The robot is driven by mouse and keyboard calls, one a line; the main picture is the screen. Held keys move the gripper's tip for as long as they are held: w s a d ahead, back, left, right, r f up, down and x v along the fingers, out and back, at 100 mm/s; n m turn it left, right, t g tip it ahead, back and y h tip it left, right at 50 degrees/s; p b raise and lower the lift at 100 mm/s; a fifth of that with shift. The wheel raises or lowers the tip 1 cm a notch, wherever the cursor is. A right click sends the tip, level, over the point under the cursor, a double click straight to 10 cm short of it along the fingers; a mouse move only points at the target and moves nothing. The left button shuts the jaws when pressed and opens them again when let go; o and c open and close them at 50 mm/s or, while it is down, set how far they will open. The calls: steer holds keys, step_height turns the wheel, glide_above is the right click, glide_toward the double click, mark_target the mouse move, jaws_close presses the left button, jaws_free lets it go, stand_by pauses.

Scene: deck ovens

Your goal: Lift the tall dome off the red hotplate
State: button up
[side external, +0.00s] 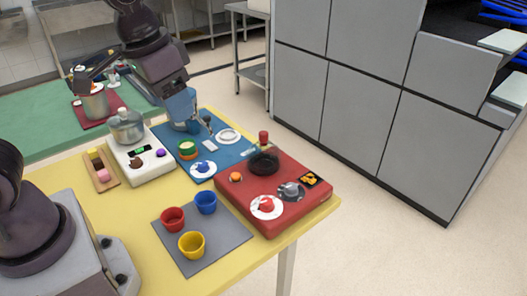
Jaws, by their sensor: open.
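The red hotplate (229,196) is a red slab at the right end of the yellow table. At its back stands what appears to be the tall dome, clear with a red knob (263,136) on top, over a dark round base (263,163). Its clear wall is hard to make out. My gripper (201,126) is open, low over the blue mat, left of and behind the hotplate, apart from the dome. Its fingertips are small and hard to see. Nothing shows between them.
The hotplate also holds an orange ball (235,177), a low grey lid-like piece (291,190), a plate with a red item (266,206) and a black-and-orange block (310,180). Coloured cups (191,244) stand on a grey mat. A lidded pot (127,126) stands left.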

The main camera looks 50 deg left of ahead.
steer(key=w+f+n+y, duration=0.2)
steer(key=w+f+n, duration=0.45)
steer(key=w, duration=0.75)
steer(key=n+y, duration=0.1)
steer(key=n, duration=0.1)
glide_toward(264, 133)
steer(key=shift+n+t, duration=0.25)
steer(key=shift+t, duration=0.05)
steer(key=x, duration=1)
steer(key=shift+s+a+f, duration=0.1)
steer(key=shift+s+f, duration=0.15)
steer(key=shift+f, duration=0.1)
steer(key=c, duration=0.9)
